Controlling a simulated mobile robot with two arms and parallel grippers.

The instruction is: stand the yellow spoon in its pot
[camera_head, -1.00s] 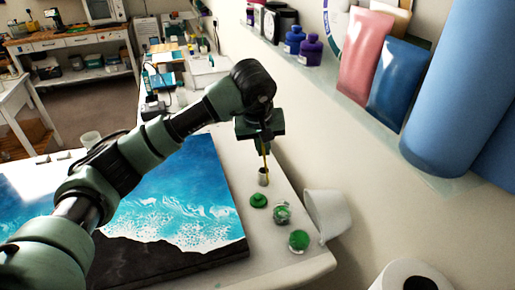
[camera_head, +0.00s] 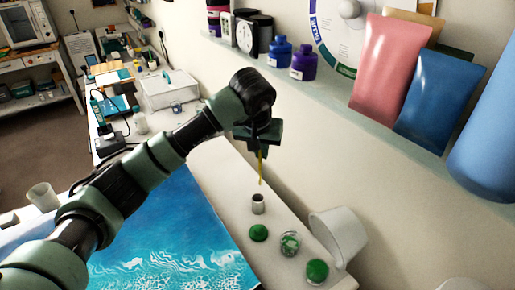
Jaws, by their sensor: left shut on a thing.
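My left gripper (camera_head: 259,149) is shut on the yellow spoon (camera_head: 261,168), which hangs upright below the jaws. Its upper part is hidden in the gripper. A small grey-white pot (camera_head: 258,205) with a dark opening stands on the white table beneath it. The spoon's lower end shows just above the pot's rim, with a small gap between them in the picture. My right gripper is not in view.
A green lid or blob (camera_head: 258,233), a jar with green contents (camera_head: 290,243) and another green-topped item (camera_head: 317,271) stand in front of the pot. A white tub (camera_head: 338,236) leans near the wall. The blue wave panel (camera_head: 165,225) lies left.

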